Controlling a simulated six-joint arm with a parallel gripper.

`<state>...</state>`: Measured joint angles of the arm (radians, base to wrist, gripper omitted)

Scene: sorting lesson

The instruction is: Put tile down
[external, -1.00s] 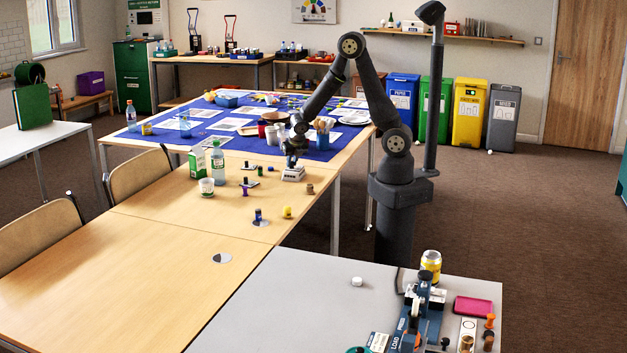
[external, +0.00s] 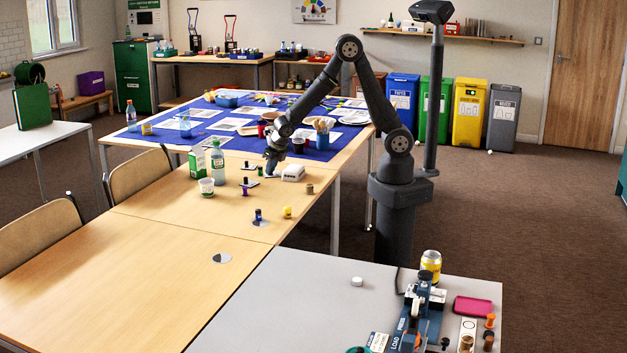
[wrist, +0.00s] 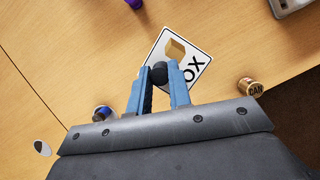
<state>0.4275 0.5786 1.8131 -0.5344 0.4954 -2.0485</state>
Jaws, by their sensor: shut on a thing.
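In the wrist view, a white tile (wrist: 205,46) carries a brown box picture and lettering, of which "OX" shows. A dark round knob (wrist: 159,73) sits between the blue fingers of my gripper (wrist: 160,80), at the tile's near edge. My gripper is shut on the tile by this knob. In the external view my gripper (external: 271,170) is low over the wooden table, just left of a small white device (external: 293,173). The tile is too small to make out there. I cannot tell whether it touches the table.
A green carton (external: 197,162) and a clear bottle (external: 217,163) stand left of my gripper. A purple stamp (external: 245,187), a yellow piece (external: 287,212), a brown piece (external: 309,189) and a blue stamp (external: 258,215) stand nearby. The near table is mostly bare.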

